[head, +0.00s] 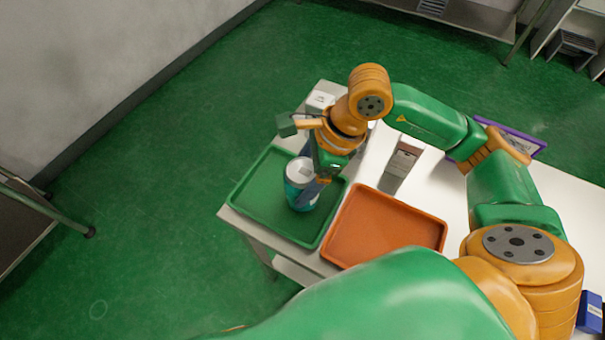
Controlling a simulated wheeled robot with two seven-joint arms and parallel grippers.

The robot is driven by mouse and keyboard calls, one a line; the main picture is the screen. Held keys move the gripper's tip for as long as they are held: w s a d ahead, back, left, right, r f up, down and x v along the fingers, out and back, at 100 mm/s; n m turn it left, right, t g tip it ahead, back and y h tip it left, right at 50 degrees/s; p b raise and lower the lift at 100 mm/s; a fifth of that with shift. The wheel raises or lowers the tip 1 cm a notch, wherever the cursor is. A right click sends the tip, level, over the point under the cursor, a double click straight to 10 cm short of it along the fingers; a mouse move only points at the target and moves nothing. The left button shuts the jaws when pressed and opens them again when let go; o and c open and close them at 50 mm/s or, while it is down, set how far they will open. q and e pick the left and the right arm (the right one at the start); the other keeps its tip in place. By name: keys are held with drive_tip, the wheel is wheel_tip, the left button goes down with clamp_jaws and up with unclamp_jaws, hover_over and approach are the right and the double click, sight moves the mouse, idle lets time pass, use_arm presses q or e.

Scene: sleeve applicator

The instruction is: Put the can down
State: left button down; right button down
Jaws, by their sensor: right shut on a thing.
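A teal can (300,184) with a pale lid is upright at the green tray (256,205) on the left end of the white table. My right gripper (314,182) is shut on the can from the far right side. The can's base appears to be over or on the tray floor; I cannot tell whether it touches. Part of the can is hidden by a gripper finger. My left gripper is not in view.
An orange tray (380,232) lies just right of the green tray. A box (403,158) stands behind it, and a white item (319,101) is at the table's far left corner. A purple-edged panel (513,138) and a blue box (590,313) are further right.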

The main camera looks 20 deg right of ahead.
drive_tip(key=shift+w, duration=0.1)
drive_tip(key=shift+f, duration=0.15)
unclamp_jaws()
drive_tip(key=shift+r, duration=0.6)
drive_tip(key=v, duration=1.1)
drive_tip(key=shift+d, duration=0.2)
